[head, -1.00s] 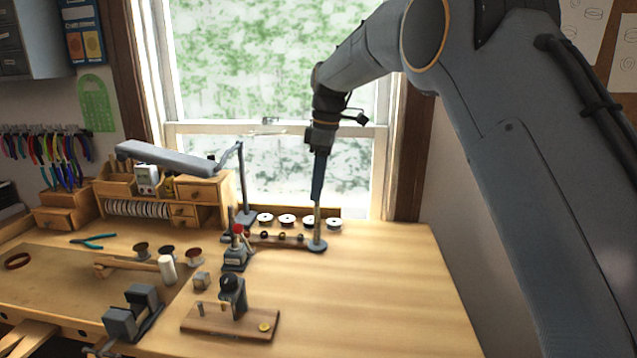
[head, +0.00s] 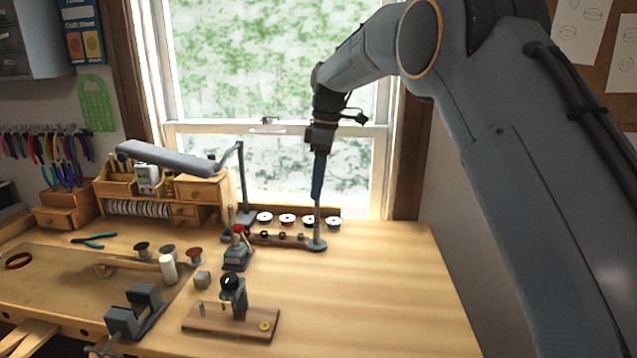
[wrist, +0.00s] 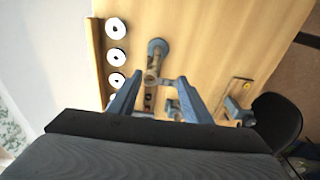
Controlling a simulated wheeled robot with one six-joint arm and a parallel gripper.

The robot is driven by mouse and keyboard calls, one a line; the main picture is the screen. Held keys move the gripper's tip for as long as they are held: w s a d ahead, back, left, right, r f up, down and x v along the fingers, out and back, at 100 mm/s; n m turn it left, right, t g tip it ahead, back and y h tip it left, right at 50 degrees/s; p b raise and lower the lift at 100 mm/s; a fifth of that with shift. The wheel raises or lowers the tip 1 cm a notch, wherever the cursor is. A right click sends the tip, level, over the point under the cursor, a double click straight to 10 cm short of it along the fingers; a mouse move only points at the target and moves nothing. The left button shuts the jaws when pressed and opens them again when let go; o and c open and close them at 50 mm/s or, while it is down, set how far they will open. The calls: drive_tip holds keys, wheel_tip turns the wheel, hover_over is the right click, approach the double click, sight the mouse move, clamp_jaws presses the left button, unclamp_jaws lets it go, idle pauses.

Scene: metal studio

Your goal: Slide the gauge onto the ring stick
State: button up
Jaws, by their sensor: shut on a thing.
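The ring stick (head: 317,228) stands upright on a round blue-grey base (head: 317,246) near the back of the bench. In the wrist view its base (wrist: 158,46) lies beyond the fingertips, with the stick (wrist: 154,64) running toward me. My gripper (head: 317,197) points straight down above the stick; its two blue fingers also show in the wrist view (wrist: 157,82). Between the fingertips is a small ring-like piece (wrist: 150,78), which I take as the gauge, held by the gripper. It lines up with the stick's top; I cannot tell whether it is around the stick or just above it.
A dark rack with small rings (head: 282,237) stands just left of the stick, with white-faced spools (head: 287,218) behind. A red-topped tool (head: 237,255), a wooden-based stand (head: 231,318) and a vise (head: 135,312) are further left. The bench right of the stick is clear.

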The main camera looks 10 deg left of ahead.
drive_tip(key=shift+f+b, duration=0.3)
drive_tip(key=shift+f, duration=0.55)
drive_tip(key=shift+s+d+f, duration=0.1)
drive_tip(key=shift+s+f, duration=0.05)
drive_tip(key=shift+f, duration=0.4)
drive_tip(key=c, duration=0.5)
drive_tip(key=shift+f, duration=0.5)
drive_tip(key=shift+c, duration=0.2)
drive_tip(key=shift+f, duration=0.1)
drive_tip(key=o, duration=1.4)
drive_tip(key=shift+c, duration=0.2)
drive_tip(key=shift+o, duration=1.2)
wheel_tip(320, 180, up, 8)
drive_tip(key=b, duration=0.2)
drive_tip(key=shift+d+b, duration=0.35)
drive_tip(key=shift+d, duration=0.05)
